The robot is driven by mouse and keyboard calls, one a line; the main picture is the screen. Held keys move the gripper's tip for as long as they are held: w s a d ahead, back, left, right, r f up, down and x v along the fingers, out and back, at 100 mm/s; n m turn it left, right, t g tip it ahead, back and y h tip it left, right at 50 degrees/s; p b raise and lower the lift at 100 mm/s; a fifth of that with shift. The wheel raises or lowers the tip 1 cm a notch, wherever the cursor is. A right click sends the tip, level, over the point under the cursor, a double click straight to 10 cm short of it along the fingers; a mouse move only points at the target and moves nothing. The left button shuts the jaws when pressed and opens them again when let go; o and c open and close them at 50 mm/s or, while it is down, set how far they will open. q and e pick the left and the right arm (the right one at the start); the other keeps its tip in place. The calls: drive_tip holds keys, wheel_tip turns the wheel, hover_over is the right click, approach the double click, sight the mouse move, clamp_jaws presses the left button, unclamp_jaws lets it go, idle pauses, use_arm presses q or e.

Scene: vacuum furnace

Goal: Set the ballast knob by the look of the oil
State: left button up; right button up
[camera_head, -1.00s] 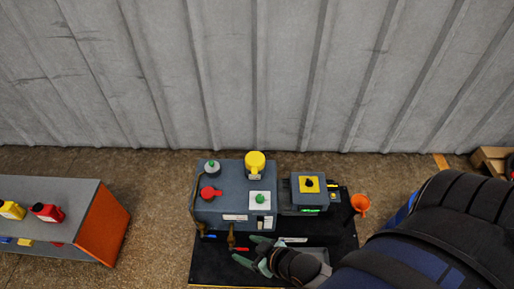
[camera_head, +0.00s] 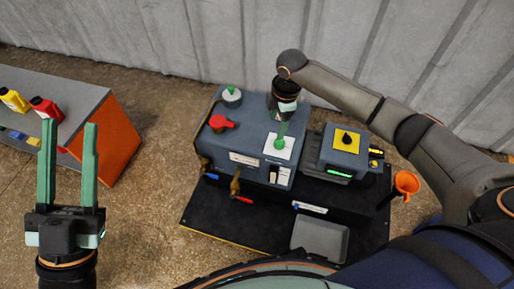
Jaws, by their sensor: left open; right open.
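The blue-grey pump box (camera_head: 240,130) stands on a black mat. On its top are a white plate (camera_head: 270,153) with a green knob (camera_head: 280,143), a red handle (camera_head: 221,122) and a grey cap with a green top (camera_head: 232,96). I cannot tell for sure which is the ballast knob. A small window panel (camera_head: 281,177) is on the front; the oil's look is too small to tell. My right gripper (camera_head: 282,133) points down at the green knob, open; whether it touches is unclear. My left gripper (camera_head: 69,123) is raised, open and empty at the left.
A smaller grey box (camera_head: 337,160) with a black knob on a yellow plate (camera_head: 347,139) stands to the right. Beyond it is an orange funnel (camera_head: 406,182). A grey tray (camera_head: 319,240) lies in front. A shelf with an orange side (camera_head: 108,142) holds yellow and red bottles at left.

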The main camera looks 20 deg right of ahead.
sight(280, 142)
use_arm(q)
drive_tip(key=shift+h, duration=0.9)
drive_tip(key=f+b, duration=0.1)
drive_tip(key=b, duration=0.1)
drive_tip(key=s+f+b, duration=0.1)
drive_tip(key=f+b, duration=0.3)
drive_tip(key=shift+s+d+f, duration=0.1)
drive_tip(key=shift+s+d, duration=0.1)
drive_tip(key=shift+d, duration=0.2)
use_arm(e)
drive_tip(key=shift+n+h, duration=0.3)
drive_tip(key=f, duration=0.3)
drive_tip(key=w+d+f, duration=0.1)
drive_tip(key=f, duration=0.3)
drive_tip(key=d+f, duration=0.1)
drive_tip(key=f, duration=0.3)
drive_tip(key=shift+w+d+f, duration=0.15)
drive_tip(key=shift+f, duration=0.1)
use_arm(q)
drive_tip(key=shift+m, duration=0.3)
use_arm(e)
clamp_jaws()
